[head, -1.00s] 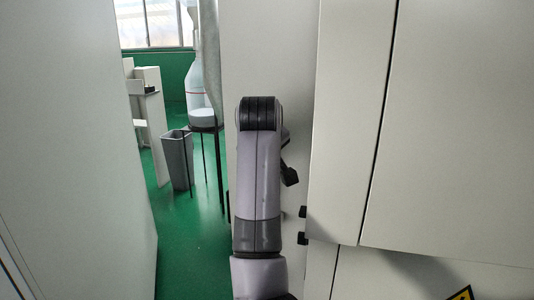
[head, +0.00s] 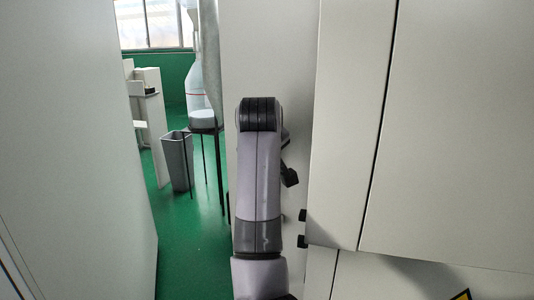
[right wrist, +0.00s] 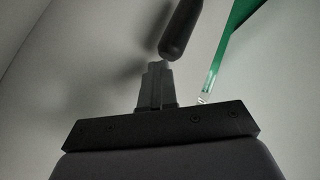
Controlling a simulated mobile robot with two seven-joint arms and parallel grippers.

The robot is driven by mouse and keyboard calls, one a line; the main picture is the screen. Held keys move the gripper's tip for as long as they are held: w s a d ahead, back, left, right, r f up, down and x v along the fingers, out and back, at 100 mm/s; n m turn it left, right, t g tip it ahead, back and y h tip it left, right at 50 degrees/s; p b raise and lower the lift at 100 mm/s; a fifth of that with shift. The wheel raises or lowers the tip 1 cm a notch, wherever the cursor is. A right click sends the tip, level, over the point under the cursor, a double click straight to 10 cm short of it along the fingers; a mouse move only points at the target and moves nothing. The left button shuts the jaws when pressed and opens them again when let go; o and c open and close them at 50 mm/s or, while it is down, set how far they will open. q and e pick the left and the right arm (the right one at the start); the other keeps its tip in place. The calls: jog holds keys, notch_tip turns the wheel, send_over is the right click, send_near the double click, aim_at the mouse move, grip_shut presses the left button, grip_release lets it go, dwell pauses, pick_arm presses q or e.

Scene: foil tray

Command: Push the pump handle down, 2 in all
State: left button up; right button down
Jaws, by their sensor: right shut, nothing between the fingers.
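The pump handle (right wrist: 182,28) shows in the right wrist view as a dark rounded bar coming down from the top edge. Its blunt lower end is just beyond the fingertips of my right gripper (right wrist: 157,68). I cannot tell whether they touch. The right gripper is shut with nothing held. In the head view my raised arm fills the middle and hides the gripper tips. A dark lever-like piece (head: 290,177) shows right of the arm; I cannot tell whether it is the handle. My left gripper is not in view.
A pale cabinet (head: 440,130) with two black knobs at its edge stands close on the right. A pale panel (head: 70,150) closes the left. Between them are green floor (head: 190,250), a grey bin (head: 178,160) and a stand with a large bottle (head: 196,90).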

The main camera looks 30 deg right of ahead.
jog(key=shift+r+p, duration=0.6)
jog(key=shift+r, duration=1.7)
jog(key=shift+r, duration=2.55)
jog(key=shift+f, duration=0.1)
